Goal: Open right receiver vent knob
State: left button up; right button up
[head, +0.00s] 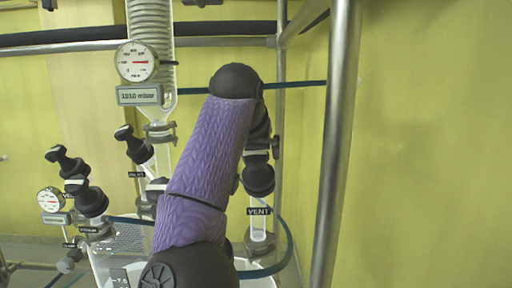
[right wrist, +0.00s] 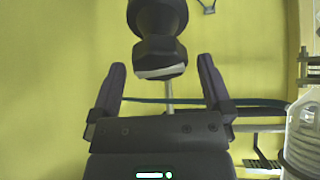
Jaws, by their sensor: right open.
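The right receiver vent knob (head: 258,178) is a black knob above a VENT label (head: 259,211) on glassware, right of centre in the head view. My purple-sleeved right arm stands left of it and hides most of the right gripper there. In the right wrist view the black knob (right wrist: 160,50), with a pale band at its lower end, shows between and beyond the two fingertips. My right gripper (right wrist: 161,64) is open, with a finger on each side and visible gaps to the knob. I cannot tell how far the knob is turned. The left gripper is out of view.
A steel post (head: 338,150) stands right of the knob. A round gauge (head: 137,62) and pressure display (head: 139,95) hang at upper left, by a glass coil. Several other black knobs (head: 92,201) are at left. A teal hose (head: 288,245) curves below the knob.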

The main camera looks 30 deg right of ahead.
jog(key=shift+x, duration=0.95)
jog(key=c, duration=1.2)
jog(key=shift+o, duration=0.2)
jog(key=shift+n, duration=0.3)
